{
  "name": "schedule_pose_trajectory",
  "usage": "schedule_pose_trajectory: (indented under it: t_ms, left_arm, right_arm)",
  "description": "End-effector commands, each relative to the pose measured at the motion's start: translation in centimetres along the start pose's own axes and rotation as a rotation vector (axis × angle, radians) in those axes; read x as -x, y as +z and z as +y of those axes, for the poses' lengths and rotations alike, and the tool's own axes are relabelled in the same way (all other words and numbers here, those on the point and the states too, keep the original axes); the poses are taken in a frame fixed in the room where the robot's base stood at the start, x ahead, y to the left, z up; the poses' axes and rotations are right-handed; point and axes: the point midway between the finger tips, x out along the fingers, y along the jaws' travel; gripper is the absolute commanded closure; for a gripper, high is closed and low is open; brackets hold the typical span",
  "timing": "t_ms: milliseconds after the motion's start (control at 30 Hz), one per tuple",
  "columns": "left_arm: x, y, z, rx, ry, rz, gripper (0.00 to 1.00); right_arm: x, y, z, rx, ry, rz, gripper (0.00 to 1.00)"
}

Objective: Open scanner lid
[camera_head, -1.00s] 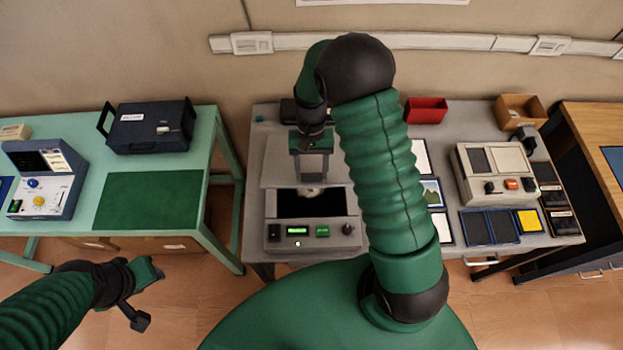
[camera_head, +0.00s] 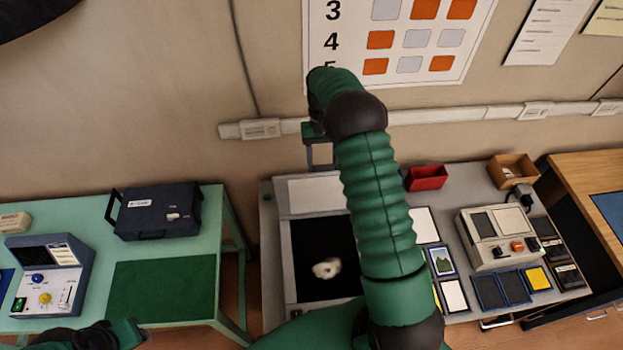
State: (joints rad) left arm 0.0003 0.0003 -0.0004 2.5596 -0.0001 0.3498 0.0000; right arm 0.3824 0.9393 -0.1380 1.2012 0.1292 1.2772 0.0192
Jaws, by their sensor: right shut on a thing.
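The scanner (camera_head: 289,276) stands on the grey table, partly hidden behind my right arm. Its lid (camera_head: 315,195) is raised at the back, with its pale underside facing me. The dark scanning bed (camera_head: 318,240) lies uncovered, with a small whitish lump (camera_head: 327,268) on it. My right gripper (camera_head: 320,166) is at the upper edge of the lid and shut on it; the exact contact is small in the picture. My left gripper (camera_head: 128,335) is at the bottom left, cut off by the frame, away from the scanner; its jaw opening is not clear.
A red bin (camera_head: 426,178), a cardboard box (camera_head: 513,169), a beige device (camera_head: 493,238) and several cards and frames stand to the right. A green table (camera_head: 90,213) at left holds a dark case (camera_head: 157,212) and a blue-grey instrument (camera_head: 48,276). The wall is close behind.

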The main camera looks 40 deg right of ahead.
Motion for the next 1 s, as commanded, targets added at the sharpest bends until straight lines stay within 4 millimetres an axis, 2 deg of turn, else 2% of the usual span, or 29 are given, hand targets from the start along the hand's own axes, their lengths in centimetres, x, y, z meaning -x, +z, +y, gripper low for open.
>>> schedule_pose_trajectory:
  t_ms: [33,200,500,1000]
  left_arm:
    - [0.1,0.0,0.0,-0.001,0.0,0.0,0.64]
    - [0.3,0.0,0.0,-0.001,0.0,0.0,0.64]
    - [0.4,-0.1,0.0,-0.001,0.0,-0.001,0.64]
    - [0.5,-0.1,0.0,-0.001,0.0,0.0,0.64]
  right_arm:
    - [-0.2,-0.9,-0.5,0.005,-0.011,0.002,1.0]
    - [0.2,-2.8,-0.5,0.006,-0.011,0.0,1.0]
    - [0.5,-5.2,-0.3,0.003,-0.006,-0.001,1.0]
    - [0.6,-6.2,-0.4,0.004,-0.007,-0.004,1.0]
